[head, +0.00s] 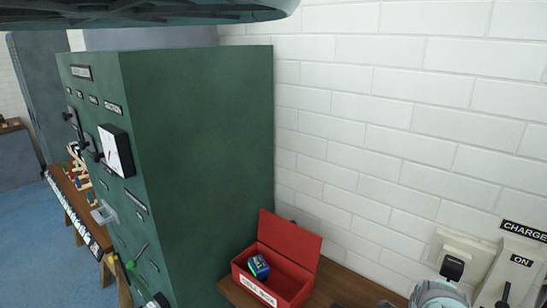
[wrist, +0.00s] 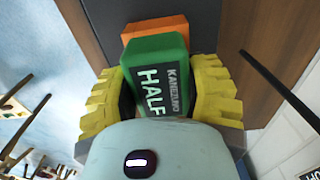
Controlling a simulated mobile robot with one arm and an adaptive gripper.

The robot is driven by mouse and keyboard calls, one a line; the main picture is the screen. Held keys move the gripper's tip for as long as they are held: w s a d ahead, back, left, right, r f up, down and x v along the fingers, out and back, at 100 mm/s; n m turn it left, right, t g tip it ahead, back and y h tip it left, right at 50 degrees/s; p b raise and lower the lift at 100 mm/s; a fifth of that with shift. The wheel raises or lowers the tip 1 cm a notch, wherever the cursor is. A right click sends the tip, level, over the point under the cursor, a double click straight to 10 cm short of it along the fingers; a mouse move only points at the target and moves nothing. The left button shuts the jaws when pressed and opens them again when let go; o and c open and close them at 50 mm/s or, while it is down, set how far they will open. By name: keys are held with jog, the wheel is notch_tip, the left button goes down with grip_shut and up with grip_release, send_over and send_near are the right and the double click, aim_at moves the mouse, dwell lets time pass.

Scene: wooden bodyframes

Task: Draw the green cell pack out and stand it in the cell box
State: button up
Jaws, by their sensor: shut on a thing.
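In the wrist view the green cell pack (wrist: 158,72) has a black label reading "HALF". My gripper (wrist: 160,82) is shut on it, with a yellow ribbed finger on each side. An orange block (wrist: 153,28) shows just beyond the green pack; I cannot tell whether they touch. In the head view an open red box (head: 297,286), likely the cell box, has its lid raised at the back. A small blue and green item (head: 258,267) is inside it, at the left. The green pack and my fingers do not show in the head view.
The red box stands on a wooden surface (head: 338,286) against a white brick wall (head: 400,120). A tall green cabinet (head: 200,160) with a gauge and levers stands left of it. A charger unit (head: 512,275) is at the right. The box's right part looks empty.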

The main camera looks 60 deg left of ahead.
jog(key=shift+r+p, duration=0.3)
jog(key=shift+r, duration=0.35)
dwell(0.4)
jog(key=shift+r+p, duration=0.9)
jog(key=shift+r, duration=0.9)
jog(key=shift+a, duration=0.1)
